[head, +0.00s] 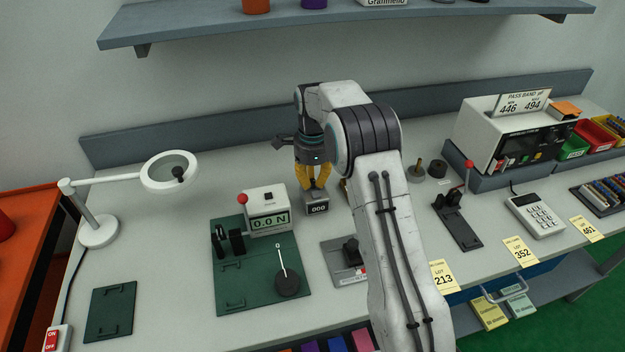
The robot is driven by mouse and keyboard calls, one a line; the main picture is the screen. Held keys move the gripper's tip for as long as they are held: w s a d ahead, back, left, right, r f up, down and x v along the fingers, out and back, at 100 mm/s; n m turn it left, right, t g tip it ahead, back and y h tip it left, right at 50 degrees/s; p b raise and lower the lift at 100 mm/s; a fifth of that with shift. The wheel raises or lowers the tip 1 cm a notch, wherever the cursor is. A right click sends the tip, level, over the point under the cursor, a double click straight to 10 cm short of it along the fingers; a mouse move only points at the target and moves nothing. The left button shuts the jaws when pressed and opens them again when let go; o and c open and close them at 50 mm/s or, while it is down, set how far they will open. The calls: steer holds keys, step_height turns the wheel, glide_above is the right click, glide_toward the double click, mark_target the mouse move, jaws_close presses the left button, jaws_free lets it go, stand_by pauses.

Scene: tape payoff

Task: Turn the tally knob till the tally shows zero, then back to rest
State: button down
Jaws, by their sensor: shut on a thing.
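The tally (317,208) is a small dark grey box on the bench near the middle of the head view. The digits on its front appear to read 000. My gripper (315,186) points down right above and behind the tally's top, with its yellow fingers close together. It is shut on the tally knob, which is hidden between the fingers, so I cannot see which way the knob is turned.
A white meter (267,210) reading 0.0 N with a red-knobbed lever stands just left of the tally, on a green plate (233,292). A black clamp (351,252) is in front. A magnifier lamp (170,171) stands left. A shelf (350,22) hangs above.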

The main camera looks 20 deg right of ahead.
mark_target(313, 180)
steer(key=n, duration=0.4)
steer(key=shift+f+p, duration=0.1)
steer(key=shift+p, duration=0.2)
steer(key=shift+s, duration=0.1)
steer(key=c, duration=1.2)
jaws_free()
steer(key=shift+o, duration=0.2)
step_height(313, 180, up, 12)
steer(key=shift+o, duration=0.2)
